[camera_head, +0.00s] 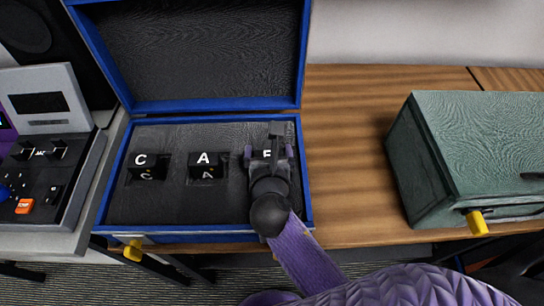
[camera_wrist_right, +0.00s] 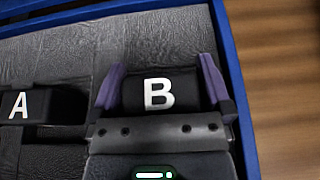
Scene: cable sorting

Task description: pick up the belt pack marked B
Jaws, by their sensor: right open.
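The black belt pack marked B (camera_wrist_right: 158,94) sits in the right slot of the open blue case (camera_head: 104,196). In the head view most of the pack (camera_head: 266,155) is hidden by my right gripper (camera_head: 268,152). My right gripper is open, with one purple finger on each side of the pack. In the wrist view the fingers (camera_wrist_right: 160,82) stand close to its left and right sides; I cannot tell whether they touch. Belt packs marked C (camera_head: 146,166) and A (camera_head: 205,166) sit in the case to the left. My left gripper is out of view.
The case's raised lid (camera_head: 190,55) stands behind the packs. A closed green case (camera_head: 480,150) is at the right of the wooden table (camera_head: 345,160), with bare wood between the cases. A grey device with buttons (camera_head: 40,160) stands at the left.

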